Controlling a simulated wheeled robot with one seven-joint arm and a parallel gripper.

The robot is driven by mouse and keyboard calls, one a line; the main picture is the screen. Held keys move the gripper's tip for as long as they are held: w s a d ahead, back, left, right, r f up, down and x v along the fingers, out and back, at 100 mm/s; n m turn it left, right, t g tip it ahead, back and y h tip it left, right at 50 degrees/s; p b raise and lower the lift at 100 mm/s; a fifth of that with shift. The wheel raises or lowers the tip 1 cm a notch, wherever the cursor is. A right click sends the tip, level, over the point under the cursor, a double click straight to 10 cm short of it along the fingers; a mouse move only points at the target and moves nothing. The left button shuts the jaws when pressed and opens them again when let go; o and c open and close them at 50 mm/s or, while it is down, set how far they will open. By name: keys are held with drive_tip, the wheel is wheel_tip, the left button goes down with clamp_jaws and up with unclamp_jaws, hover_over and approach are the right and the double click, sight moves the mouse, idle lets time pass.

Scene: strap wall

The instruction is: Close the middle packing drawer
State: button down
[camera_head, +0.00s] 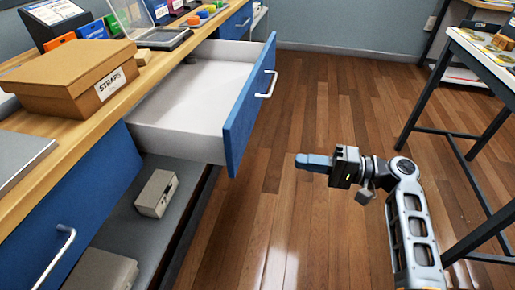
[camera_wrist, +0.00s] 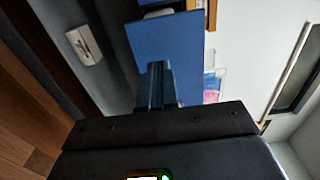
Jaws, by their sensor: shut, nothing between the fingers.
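The middle packing drawer (camera_head: 190,103) is pulled far out from under the wooden counter in the head view. It has white inner walls, a blue front and a silver bar handle (camera_head: 266,84). Its inside looks mostly empty. My gripper (camera_head: 300,161) is shut and empty, to the right of the drawer front and apart from it, pointing toward it. In the wrist view my fingers (camera_wrist: 155,72) overlap a blue panel (camera_wrist: 175,45), which seems to be the drawer front.
A cardboard box labelled STRAPS (camera_head: 75,85) sits on the counter (camera_head: 15,205). Another blue front (camera_head: 75,220) is at lower left. A grey box (camera_head: 157,193) lies on the lower shelf. A table (camera_head: 480,60) stands at right. The wooden floor (camera_head: 315,90) between is clear.

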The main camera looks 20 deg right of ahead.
sight(236, 152)
drive_tip(key=x, duration=1.3)
drive_tip(key=shift+w+a, duration=0.25)
drive_tip(key=shift+a, duration=0.1)
drive_tip(key=shift+a, duration=0.1)
drive_tip(key=b+x, duration=0.5)
drive_tip(key=x, duration=0.7)
drive_tip(key=b+x, duration=0.4)
drive_tip(key=x, duration=0.8)
drive_tip(key=shift+f+b, duration=0.2)
drive_tip(key=shift+b, duration=0.2)
drive_tip(key=shift+w+a+r+b, duration=0.1)
drive_tip(key=shift+w+a+b, duration=0.25)
drive_tip(key=shift+w+a, duration=0.15)
drive_tip(key=shift+a+r, duration=0.25)
drive_tip(key=shift+a, duration=0.1)
